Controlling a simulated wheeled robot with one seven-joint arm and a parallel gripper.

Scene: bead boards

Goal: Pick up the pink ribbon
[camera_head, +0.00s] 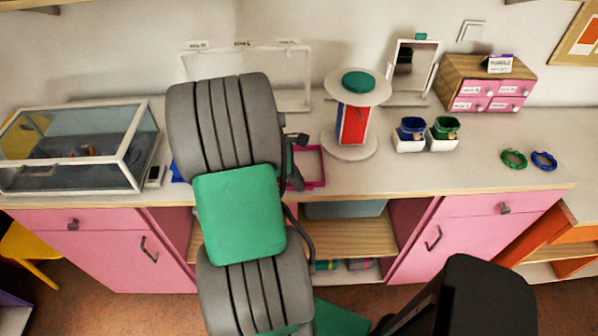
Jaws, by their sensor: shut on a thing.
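I cannot make out the pink ribbon for certain. A small pinkish bundle (360,264) lies in the open shelf space under the counter, too small to tell what it is. My large grey and green arm stands in front of the middle of the counter. Some dark parts show at the arm's right edge, beside a pink square frame (321,168) on the counter, which is partly covered.
A glass case (130,170) fills the counter's left. A round stand (352,147), blue and green cups (411,128) (444,129) in white holders, a pink-drawered box (466,104) and two rings (513,159) (544,161) stand right. The counter's right front is clear.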

